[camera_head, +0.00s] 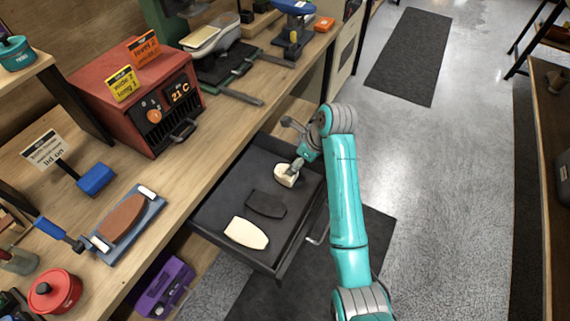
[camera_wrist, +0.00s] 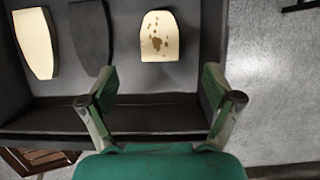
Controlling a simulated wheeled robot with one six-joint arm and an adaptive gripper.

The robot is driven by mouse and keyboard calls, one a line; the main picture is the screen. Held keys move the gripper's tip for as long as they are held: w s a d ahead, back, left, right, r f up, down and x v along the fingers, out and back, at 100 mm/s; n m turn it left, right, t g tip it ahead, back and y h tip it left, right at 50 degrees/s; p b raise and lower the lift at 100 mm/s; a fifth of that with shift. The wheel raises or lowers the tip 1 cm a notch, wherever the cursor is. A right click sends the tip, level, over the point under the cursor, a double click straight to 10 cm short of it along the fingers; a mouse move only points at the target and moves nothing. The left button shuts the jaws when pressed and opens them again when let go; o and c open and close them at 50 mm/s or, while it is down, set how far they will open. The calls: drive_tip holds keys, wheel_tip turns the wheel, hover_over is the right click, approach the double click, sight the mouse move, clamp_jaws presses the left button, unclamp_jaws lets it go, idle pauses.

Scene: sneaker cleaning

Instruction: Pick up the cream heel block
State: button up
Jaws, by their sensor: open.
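A short cream block (camera_head: 285,176) with a rounded end, which looks like the heel block, lies in the open drawer (camera_head: 215,212) near its far end. In the wrist view this cream block (camera_wrist: 158,30) shows brown spots on its top and lies beyond the fingers, between their lines. My gripper (camera_head: 296,166) is at this block in the head view and partly covers it. In the wrist view my gripper (camera_wrist: 160,82) is open, with nothing between its fingers. I cannot tell its exact height above the block.
A dark sole-shaped piece (camera_head: 266,204) and a longer cream piece (camera_head: 246,233) lie in the same drawer. The drawer walls stand close around my gripper. The workbench holds a red oven (camera_head: 125,95) and a brown sole on a blue tray (camera_head: 152,209).

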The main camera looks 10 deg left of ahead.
sight(285, 175)
drive_tip(key=x, duration=1)
drive_tip(key=shift+f, duration=0.25)
drive_tip(key=c, duration=1.3)
drive_tip(key=shift+o, duration=0.2)
drive_tip(key=shift+r, duration=0.1)
